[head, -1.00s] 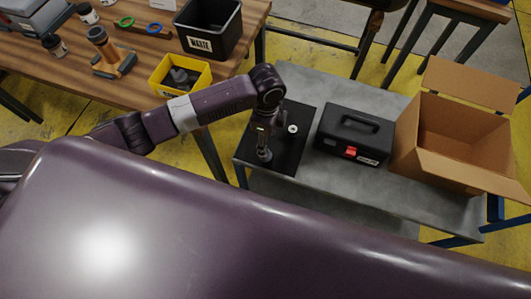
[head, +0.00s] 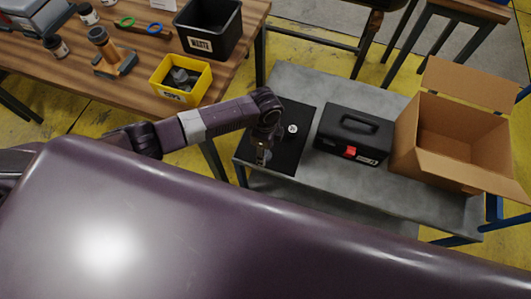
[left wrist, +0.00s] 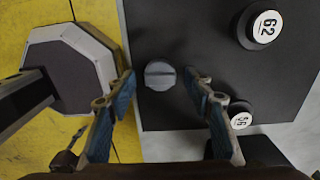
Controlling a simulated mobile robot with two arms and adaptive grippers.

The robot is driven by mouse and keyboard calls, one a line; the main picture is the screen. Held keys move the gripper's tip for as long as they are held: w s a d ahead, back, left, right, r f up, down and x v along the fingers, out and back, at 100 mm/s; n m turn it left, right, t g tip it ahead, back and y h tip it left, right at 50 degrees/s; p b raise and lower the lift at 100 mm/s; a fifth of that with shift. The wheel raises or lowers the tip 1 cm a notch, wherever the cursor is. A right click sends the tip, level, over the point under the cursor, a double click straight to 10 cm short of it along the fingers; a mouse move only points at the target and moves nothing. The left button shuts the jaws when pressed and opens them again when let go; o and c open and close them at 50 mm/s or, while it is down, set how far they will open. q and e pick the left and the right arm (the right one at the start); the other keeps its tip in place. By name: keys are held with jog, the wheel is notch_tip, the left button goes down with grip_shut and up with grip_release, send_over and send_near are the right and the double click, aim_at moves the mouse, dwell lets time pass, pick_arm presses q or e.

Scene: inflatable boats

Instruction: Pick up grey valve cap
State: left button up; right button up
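The grey valve cap (left wrist: 160,75) is a small round disc with a raised bar across its top. It lies on the black mat (left wrist: 170,28) close to the mat's left edge in the left wrist view. My left gripper (left wrist: 160,78) is open, with its blue-padded fingertips to the left and right of the cap in the picture. I see no contact with the cap. In the head view my left gripper (head: 262,157) is over the front left part of the mat (head: 301,116), and the cap cannot be made out there. My right gripper is not in view.
Two black round pieces with white numbered tops, "62" (left wrist: 263,27) and "56" (left wrist: 239,117), stand right of the cap. A black toolbox (head: 353,135) and an open cardboard box (head: 430,145) share the grey bench (head: 285,84). A yellow bin (head: 180,93) stands on the wooden table.

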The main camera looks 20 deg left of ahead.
pick_arm(q)
jog(key=c, duration=0.6)
jog(key=shift+r, duration=0.1)
